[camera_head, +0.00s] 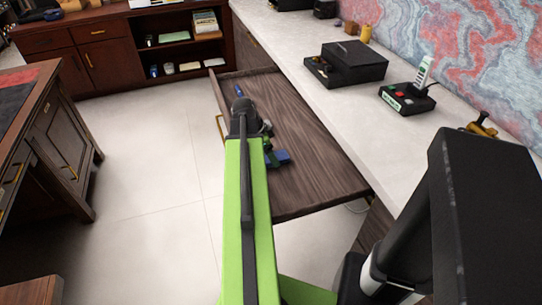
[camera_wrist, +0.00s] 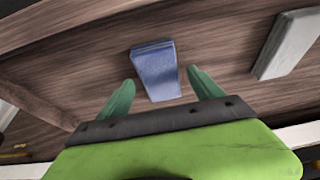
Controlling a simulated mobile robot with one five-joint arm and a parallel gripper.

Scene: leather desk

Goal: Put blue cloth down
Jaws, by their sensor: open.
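The blue cloth (camera_wrist: 155,68), a small folded block, lies on the wooden bottom of the open drawer (camera_head: 305,180). In the head view the blue cloth (camera_head: 279,158) shows just right of my arm. My gripper (camera_wrist: 161,77) has its two green fingers spread, one on each side of the cloth's near end. I cannot tell whether either finger touches it. In the head view my arm hides most of the gripper.
A grey flat object (camera_wrist: 288,43) lies to the right of the cloth in the wrist view. The white counter (camera_head: 330,105) beside the drawer holds a black box (camera_head: 350,62) and a phone on its base (camera_head: 407,97). Much of the drawer bottom is bare.

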